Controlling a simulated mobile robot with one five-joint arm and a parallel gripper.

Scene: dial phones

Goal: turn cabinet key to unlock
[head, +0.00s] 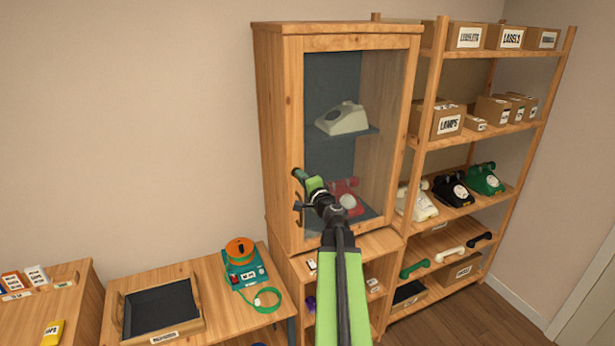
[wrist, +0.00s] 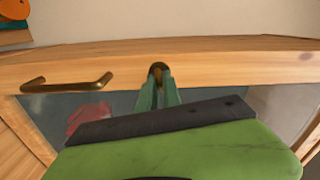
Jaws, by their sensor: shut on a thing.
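The wooden cabinet (head: 267,110) has a glass door, and the door looks closed. My gripper (head: 300,176) reaches the left stile of this door. In the wrist view my gripper's two green fingers (wrist: 158,92) are shut on a small brass key (wrist: 158,69) at the wooden door frame (wrist: 220,67). Only the key's rounded top shows between the fingertips; its shaft and the lock are hidden. A brass door handle (wrist: 67,84) is beside the key, apart from the fingers. In the head view the key is hidden by my gripper.
Behind the glass are a cream phone (head: 342,119) and a red phone (head: 343,190), partly covered by my arm. An open shelf (head: 432,90) with boxes and phones stands close on the right. A low table (head: 213,300) with a tray (head: 122,312) stands at the left.

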